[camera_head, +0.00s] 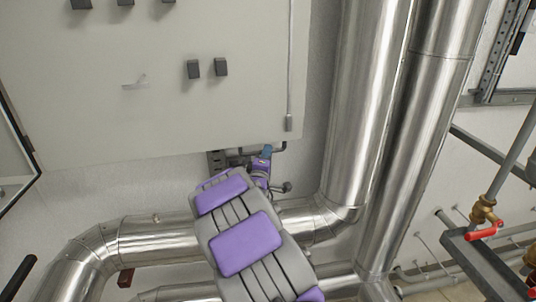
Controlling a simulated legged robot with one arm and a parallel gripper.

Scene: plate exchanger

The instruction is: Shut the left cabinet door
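A pale grey cabinet (90,120) fills the upper left, its front carrying several small black knobs and a small light handle. At the left edge, a pale panel with a black edge (14,150) stands at an angle to the cabinet front; it looks like the left cabinet door standing open, mostly out of frame. My grey and purple arm reaches up from the bottom middle. My gripper (262,168) is at its far end, just below the cabinet's lower edge and well to the right of that panel. Its fingers are small and partly hidden, so their opening is unclear.
Thick shiny vertical pipes (372,100) stand right of the cabinet. A curved shiny pipe (155,235) runs below it, behind my arm. A red-handled valve (485,231) and dark metal framing are at the right. A black bar end (20,277) shows at lower left.

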